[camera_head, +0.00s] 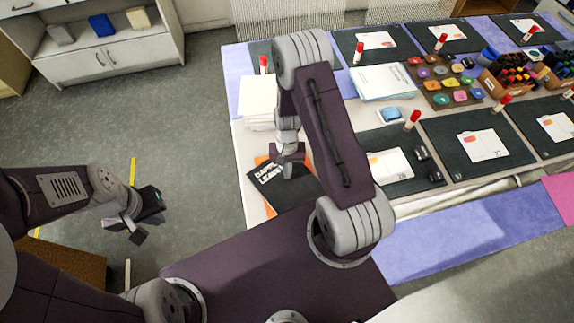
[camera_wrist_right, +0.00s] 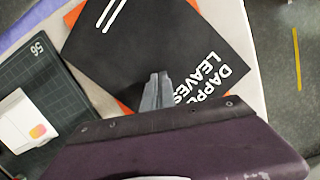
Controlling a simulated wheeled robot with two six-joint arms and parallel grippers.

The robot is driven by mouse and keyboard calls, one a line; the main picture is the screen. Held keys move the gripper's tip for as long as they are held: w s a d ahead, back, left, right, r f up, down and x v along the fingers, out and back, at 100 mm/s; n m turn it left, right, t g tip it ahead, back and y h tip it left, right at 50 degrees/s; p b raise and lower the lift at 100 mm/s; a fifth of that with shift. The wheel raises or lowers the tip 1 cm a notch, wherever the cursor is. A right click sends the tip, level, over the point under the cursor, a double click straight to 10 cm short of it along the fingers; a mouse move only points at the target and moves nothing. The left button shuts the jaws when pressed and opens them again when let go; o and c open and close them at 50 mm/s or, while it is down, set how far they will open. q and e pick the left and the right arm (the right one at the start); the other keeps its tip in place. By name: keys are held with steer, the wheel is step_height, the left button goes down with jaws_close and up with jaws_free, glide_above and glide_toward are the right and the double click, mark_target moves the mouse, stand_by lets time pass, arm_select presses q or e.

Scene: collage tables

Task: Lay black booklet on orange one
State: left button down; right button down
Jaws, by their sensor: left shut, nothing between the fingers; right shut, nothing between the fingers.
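The black booklet (camera_head: 279,190), with white lettering, lies turned at an angle on top of the orange booklet (camera_head: 262,160) near the table's left end. In the right wrist view the black booklet (camera_wrist_right: 155,42) covers most of the orange booklet (camera_wrist_right: 75,14), whose corners stick out at the upper left, the right and below. My right gripper (camera_head: 288,170) is shut and empty over the black booklet; its fingers (camera_wrist_right: 155,90) show in front of the cover, and I cannot tell whether they touch it. My left gripper (camera_head: 140,230) is shut and empty over the floor, away from the table.
A stack of white paper (camera_head: 259,100) stands behind the booklets. A dark cutting mat (camera_head: 408,181) with a card lies to their right, also in the right wrist view (camera_wrist_right: 40,105).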

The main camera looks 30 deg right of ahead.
steer(key=w+d+b, duration=0.1)
steer(key=w, duration=0.2)
steer(key=w+d+b, duration=0.1)
steer(key=w+d, duration=0.1)
steer(key=w, duration=0.1)
steer(key=w+d+b, duration=0.1)
steer(key=w, duration=0.2)
steer(key=shift+w+d+r, duration=0.1)
steer(key=shift+w+d, duration=0.15)
steer(key=shift+w, duration=0.05)
steer(key=shift+w+d+r+b, duration=0.2)
steer(key=shift+w+d+b, duration=0.15)
steer(key=shift+w, duration=0.25)
steer(key=shift+s+a, duration=0.1)
